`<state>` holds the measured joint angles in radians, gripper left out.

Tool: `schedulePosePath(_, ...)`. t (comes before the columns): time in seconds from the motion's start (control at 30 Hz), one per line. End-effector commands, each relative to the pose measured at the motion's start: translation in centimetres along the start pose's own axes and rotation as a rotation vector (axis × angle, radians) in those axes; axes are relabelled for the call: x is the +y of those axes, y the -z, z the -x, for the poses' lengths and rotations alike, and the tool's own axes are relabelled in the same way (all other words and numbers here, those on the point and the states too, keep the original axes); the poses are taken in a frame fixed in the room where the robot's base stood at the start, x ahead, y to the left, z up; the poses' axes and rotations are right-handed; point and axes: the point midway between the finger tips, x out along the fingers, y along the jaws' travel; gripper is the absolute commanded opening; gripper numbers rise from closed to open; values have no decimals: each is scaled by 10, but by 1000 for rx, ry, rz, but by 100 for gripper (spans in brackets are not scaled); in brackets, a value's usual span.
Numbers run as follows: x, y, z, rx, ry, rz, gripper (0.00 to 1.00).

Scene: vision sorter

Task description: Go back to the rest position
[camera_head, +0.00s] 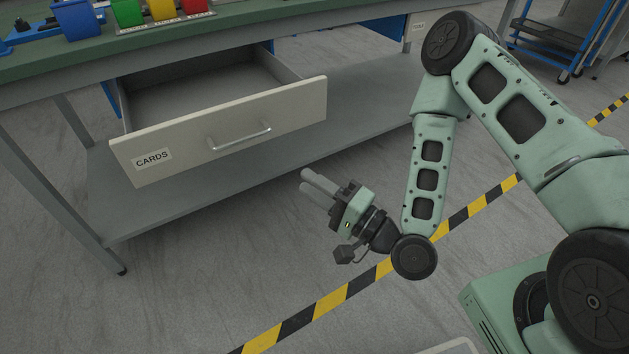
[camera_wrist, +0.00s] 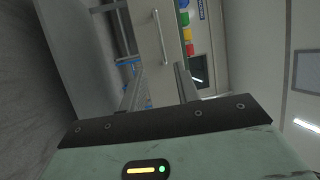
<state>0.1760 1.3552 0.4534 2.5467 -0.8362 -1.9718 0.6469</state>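My gripper (camera_head: 304,180) hangs in free air in front of the bench, below and to the right of the open drawer's handle. Its two grey fingers lie close side by side, and I cannot tell whether there is a gap between them. Nothing shows at the fingertips.
The drawer stands pulled out and its visible inside (camera_head: 200,92) looks empty. Its metal handle (camera_head: 238,137) sticks out. Blue (camera_head: 76,20), green, yellow and red bins stand on the bench top (camera_head: 250,24). A lower shelf (camera_head: 180,207) lies beneath. Striped floor tape (camera_head: 330,301) runs under my arm.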

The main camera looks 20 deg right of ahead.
Motion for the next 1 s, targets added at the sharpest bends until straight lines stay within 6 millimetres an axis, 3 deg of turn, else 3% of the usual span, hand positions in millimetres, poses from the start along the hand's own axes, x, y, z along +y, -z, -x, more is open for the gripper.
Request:
schedulePosePath(0.57,0,-6,-6,-44,-21,41,32)
schedulePosePath(0.8,14,-45,-29,-375,-241,390,32)
schedulePosePath(1.0,24,-56,-26,-643,-488,713,32)
